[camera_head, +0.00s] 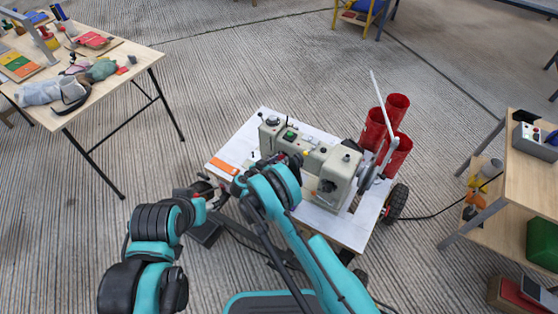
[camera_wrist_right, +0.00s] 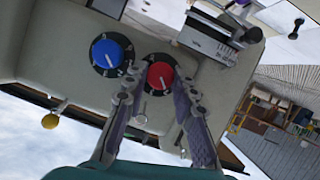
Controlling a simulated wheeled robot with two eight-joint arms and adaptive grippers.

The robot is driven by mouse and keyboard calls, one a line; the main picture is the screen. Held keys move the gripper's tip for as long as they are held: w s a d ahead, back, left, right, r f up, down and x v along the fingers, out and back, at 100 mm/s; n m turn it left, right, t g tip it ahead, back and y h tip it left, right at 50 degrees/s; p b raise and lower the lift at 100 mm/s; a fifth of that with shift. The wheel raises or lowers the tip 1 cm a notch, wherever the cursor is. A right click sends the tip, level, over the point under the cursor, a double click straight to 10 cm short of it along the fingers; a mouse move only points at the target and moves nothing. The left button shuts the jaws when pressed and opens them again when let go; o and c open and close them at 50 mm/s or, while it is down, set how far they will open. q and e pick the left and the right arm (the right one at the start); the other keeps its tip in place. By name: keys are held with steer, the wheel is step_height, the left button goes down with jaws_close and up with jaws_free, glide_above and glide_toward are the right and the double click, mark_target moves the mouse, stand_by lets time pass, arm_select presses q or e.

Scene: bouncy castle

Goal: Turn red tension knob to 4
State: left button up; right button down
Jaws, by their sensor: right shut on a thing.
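The red tension knob (camera_wrist_right: 159,74) shows in the right wrist view, with a red face and a dark rim with pale marks. The number it stands at is too small to read. My right gripper (camera_wrist_right: 157,90) has one finger on each side of the knob and is shut on it. In the head view my right gripper (camera_head: 292,162) is at the front of the beige sewing machine (camera_head: 328,163), and its arm hides the knob. My left gripper (camera_head: 206,188) is at the left front corner of the machine's table; its jaws are too small to judge.
A blue knob (camera_wrist_right: 111,53) sits close beside the red one. The machine stands on a white-topped table (camera_head: 255,128) with red cylinders (camera_head: 396,108) behind it. A wooden table (camera_head: 140,58) with cloth items is at left, shelves (camera_head: 528,175) at right.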

steer(key=shift+s+d+m+t+y, duration=0.1)
steer(key=shift+m+t+y, duration=0.4)
steer(key=shift+m, duration=0.55)
steer(key=shift+s+d+m+t+y, duration=0.1)
steer(key=shift+m+t+y, duration=0.2)
steer(key=shift+m+y, duration=0.6)
steer(key=shift+m, duration=0.25)
steer(key=c, duration=1.2)
jaws_free()
step_height(320, 180, up, 10)
